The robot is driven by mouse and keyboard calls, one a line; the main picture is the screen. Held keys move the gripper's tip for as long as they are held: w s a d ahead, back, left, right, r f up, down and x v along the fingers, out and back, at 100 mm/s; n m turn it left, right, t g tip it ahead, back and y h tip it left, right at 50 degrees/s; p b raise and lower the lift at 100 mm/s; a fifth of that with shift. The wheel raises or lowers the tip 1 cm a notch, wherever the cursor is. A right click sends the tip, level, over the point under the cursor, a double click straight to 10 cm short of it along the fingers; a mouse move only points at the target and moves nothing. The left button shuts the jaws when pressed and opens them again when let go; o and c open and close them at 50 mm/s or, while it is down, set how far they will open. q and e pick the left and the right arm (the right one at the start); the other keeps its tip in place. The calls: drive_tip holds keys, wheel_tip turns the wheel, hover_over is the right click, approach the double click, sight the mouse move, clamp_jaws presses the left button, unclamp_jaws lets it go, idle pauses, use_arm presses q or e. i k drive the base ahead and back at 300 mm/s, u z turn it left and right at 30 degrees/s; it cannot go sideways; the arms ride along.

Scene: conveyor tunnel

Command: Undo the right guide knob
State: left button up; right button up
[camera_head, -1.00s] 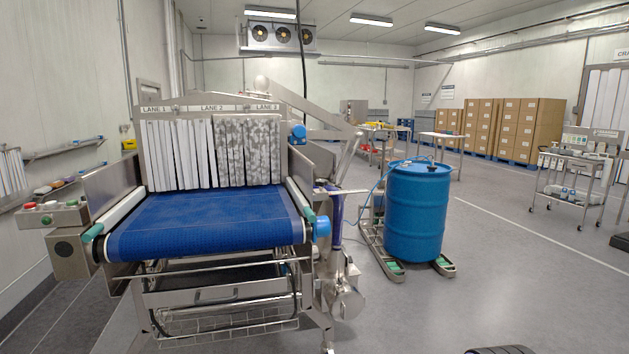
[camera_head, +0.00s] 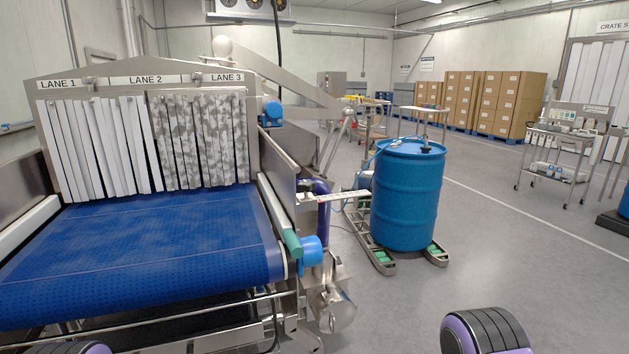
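The blue conveyor (camera_head: 150,255) fills the lower left of the head view and runs into the tunnel. A white guide rail (camera_head: 274,214) with a teal end piece (camera_head: 292,243) lies along its right edge. A round blue knob-like part (camera_head: 311,251) sits beside that teal end, at the belt's near right corner. No label shows which is the right guide knob, and I cannot tell whether either is tight or loose.
White and mottled strip curtains (camera_head: 200,140) hang at the tunnel mouth. A blue drum (camera_head: 408,200) stands on a low wheeled frame (camera_head: 378,258) right of the conveyor. A silver motor-like part (camera_head: 335,310) juts out below the belt corner.

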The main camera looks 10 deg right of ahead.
sight(305, 186)
drive_tip(key=z, duration=2.05)
drive_tip(key=i, duration=1.75)
drive_tip(key=z, duration=0.45)
drive_tip(key=i, duration=0.15)
drive_tip(key=u, duration=3.2)
drive_tip(key=k, duration=0.4)
drive_tip(key=u, duration=0.85)
drive_tip(key=i, duration=1)
